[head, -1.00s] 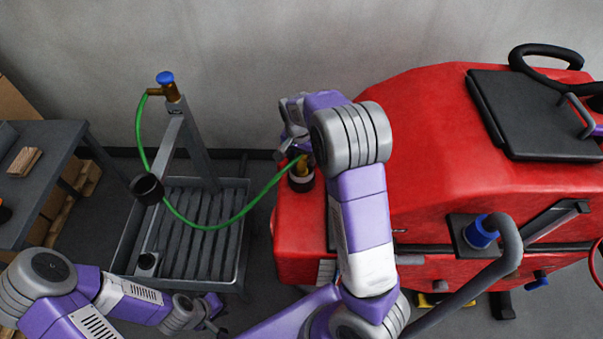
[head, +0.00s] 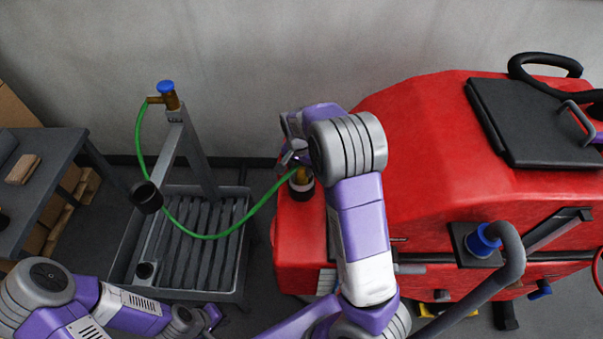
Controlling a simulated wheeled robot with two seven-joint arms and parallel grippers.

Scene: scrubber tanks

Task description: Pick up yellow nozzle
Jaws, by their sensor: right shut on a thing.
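The yellow nozzle (head: 302,176) is at the end of the green hose (head: 238,224), at the dark filler neck (head: 301,190) on the left end of the red scrubber (head: 430,140). My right gripper (head: 295,158) is at the nozzle's top and shut on it; the arm's wrist partly hides the fingers. The nozzle's lower end is at the neck, and I cannot tell how far inside it is. My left gripper (head: 212,316) is low at the bottom left, apart from the nozzle; its fingers are too small and cut off to tell their opening.
The green hose runs to a tap with a blue knob (head: 166,87) on a grey post, past a black cup-like holder (head: 146,196). A grated metal basin (head: 243,205) stands below. A grey table (head: 62,165) is at left, and a wall is behind.

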